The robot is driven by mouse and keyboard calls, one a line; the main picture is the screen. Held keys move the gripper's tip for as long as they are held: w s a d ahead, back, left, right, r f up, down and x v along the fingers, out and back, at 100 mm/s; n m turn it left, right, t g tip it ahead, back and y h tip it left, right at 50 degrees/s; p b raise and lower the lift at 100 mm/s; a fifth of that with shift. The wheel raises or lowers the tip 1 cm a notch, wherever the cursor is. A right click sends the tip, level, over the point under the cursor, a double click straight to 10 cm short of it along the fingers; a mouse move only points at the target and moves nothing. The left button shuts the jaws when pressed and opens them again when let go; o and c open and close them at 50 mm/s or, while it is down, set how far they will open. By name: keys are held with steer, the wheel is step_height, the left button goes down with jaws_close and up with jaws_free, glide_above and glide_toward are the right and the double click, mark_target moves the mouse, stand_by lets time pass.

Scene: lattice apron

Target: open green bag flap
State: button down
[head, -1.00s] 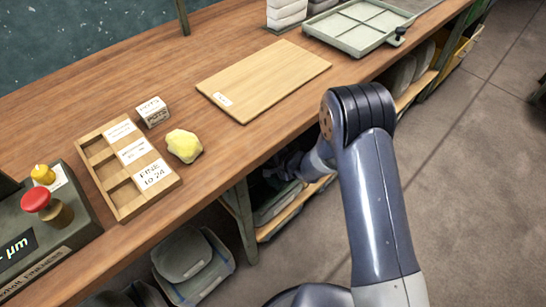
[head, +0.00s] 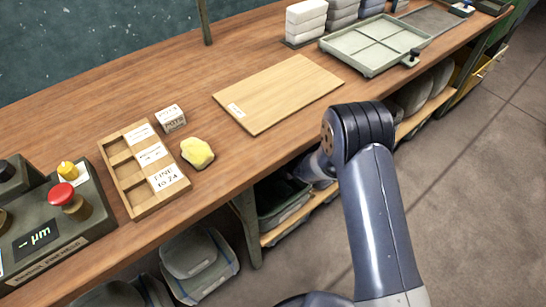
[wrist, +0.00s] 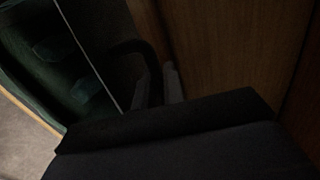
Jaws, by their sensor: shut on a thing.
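The wrist view is very dark. A dark green surface (wrist: 35,65) with paler patches, likely the green bag, fills its upper left, and a thin pale line crosses it. My gripper's fingers (wrist: 160,86) show as grey shapes near the middle, closed at a dark curved strip (wrist: 128,48) that looks like part of the flap. The exact grip is hard to make out. In the head view, my arm reaches under the bench, and the bench edge hides my gripper. Dark green items (head: 280,200) lie on the low shelf there; I cannot tell how far the flap is open.
The wooden bench (head: 150,75) is above my gripper. On it are a compartment tray (head: 143,190), a yellow lump (head: 197,153), a board (head: 285,90) and a pale divided tray (head: 370,45). Grey bags (head: 195,260) lie below. Floor (head: 470,170) at right is clear.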

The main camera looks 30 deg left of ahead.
steer(key=c, duration=1.8)
jaws_free()
steer(key=shift+c, duration=0.2)
steer(key=p+v, duration=0.1)
steer(key=v, duration=0.9)
steer(key=shift+s+d+r, duration=0.2)
steer(key=shift+d+r, duration=0.05)
